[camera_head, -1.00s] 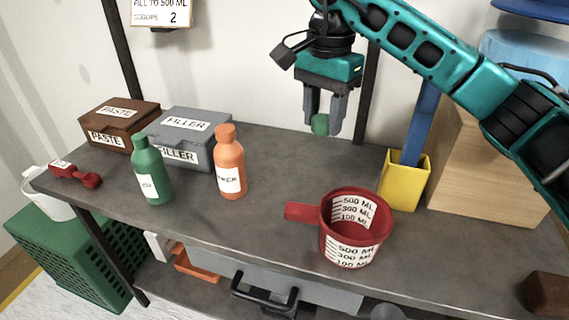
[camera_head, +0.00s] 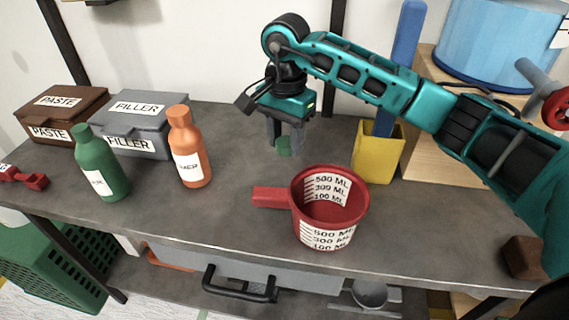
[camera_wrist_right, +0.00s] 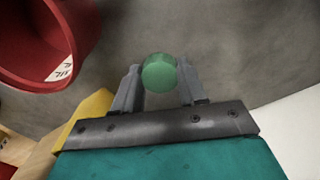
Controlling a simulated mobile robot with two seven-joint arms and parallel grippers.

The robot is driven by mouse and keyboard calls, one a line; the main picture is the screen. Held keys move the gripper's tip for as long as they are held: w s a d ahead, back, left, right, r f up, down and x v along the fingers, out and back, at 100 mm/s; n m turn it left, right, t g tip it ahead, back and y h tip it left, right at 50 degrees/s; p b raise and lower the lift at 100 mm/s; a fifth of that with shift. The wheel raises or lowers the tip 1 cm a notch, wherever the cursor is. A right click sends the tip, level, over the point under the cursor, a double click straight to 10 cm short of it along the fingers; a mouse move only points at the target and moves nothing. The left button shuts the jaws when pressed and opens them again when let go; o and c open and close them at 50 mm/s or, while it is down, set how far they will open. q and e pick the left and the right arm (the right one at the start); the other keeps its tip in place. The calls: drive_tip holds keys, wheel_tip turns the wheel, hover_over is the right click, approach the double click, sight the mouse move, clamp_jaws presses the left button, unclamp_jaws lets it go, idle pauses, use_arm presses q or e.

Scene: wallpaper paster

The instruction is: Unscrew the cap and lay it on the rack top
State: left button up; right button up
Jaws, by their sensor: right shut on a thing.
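My right gripper (camera_head: 284,146) is shut on a small green cap (camera_head: 283,146), low over the back middle of the grey rack top (camera_head: 235,235). The cap also shows between the fingers in the right wrist view (camera_wrist_right: 159,72). I cannot tell whether the cap touches the surface. The green bottle (camera_head: 102,168) stands upright at the left; its neck looks capless, though this is small to see. My left gripper is not in view.
An orange bottle (camera_head: 189,150) stands beside the green one. A red measuring cup (camera_head: 330,212) is in front of my gripper, its handle pointing left. A yellow holder (camera_head: 376,155) is to the right. Filler (camera_head: 135,125) and paste (camera_head: 57,112) boxes stand at the back left.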

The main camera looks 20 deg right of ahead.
sight(286, 174)
wheel_tip(286, 174, down, 6)
drive_tip(key=shift+f+b, duration=0.1)
drive_tip(key=shift+b, duration=0.2)
drive_tip(key=shift+f, duration=0.25)
drive_tip(key=shift+f, duration=0.15)
drive_tip(key=o, duration=1.2)
drive_tip(key=shift+c, duration=0.2)
